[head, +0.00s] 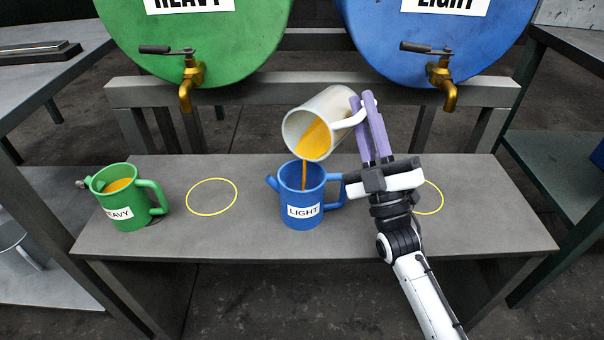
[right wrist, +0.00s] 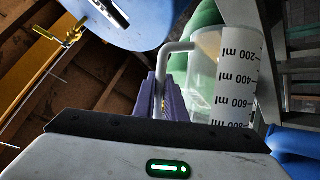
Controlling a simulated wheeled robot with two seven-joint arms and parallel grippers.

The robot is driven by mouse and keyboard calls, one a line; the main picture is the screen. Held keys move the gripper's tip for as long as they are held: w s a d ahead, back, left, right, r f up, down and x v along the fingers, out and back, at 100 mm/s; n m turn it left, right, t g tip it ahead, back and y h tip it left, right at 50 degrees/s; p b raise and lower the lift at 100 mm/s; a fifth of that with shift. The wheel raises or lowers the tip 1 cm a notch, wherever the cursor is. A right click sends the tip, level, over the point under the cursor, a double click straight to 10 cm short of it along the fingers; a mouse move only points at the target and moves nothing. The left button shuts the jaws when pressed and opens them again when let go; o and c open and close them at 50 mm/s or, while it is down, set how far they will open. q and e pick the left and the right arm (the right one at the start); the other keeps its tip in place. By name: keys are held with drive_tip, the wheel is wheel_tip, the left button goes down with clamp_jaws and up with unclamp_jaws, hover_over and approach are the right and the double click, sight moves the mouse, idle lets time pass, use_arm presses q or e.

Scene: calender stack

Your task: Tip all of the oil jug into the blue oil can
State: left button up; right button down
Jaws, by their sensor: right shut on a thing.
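The white oil jug (head: 322,110) is tilted to the left above the blue oil can (head: 302,198), which stands upright and is labelled LIGHT. A stream of amber oil (head: 304,174) runs from the jug's rim into the can's mouth, and oil still shows inside the jug. My right gripper (head: 362,98) is shut on the jug's handle from the right. In the right wrist view the jug (right wrist: 232,78) shows its millilitre scale, with its handle between the purple fingers (right wrist: 165,98). My left gripper is not in view.
A green can (head: 125,197) labelled HEAVY, with oil in it, stands at the bench's left. Two yellow rings (head: 211,197) mark the grey bench (head: 250,240). Behind are a green drum (head: 190,50) and a blue drum (head: 435,45) with brass taps.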

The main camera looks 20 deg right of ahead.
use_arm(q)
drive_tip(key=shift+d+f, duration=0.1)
use_arm(e)
drive_tip(key=shift+s+r+y, duration=0.15)
drive_tip(key=shift+y, duration=0.15)
use_arm(q)
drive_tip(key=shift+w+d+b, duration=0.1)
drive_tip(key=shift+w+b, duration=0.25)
drive_tip(key=shift+b, duration=0.05)
use_arm(e)
drive_tip(key=shift+s+a+r+n, duration=0.1)
drive_tip(key=shift+a+r+n, duration=0.1)
drive_tip(key=shift+n, duration=0.4)
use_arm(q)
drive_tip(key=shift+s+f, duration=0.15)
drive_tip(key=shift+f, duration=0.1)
use_arm(e)
drive_tip(key=shift+y, duration=0.5)
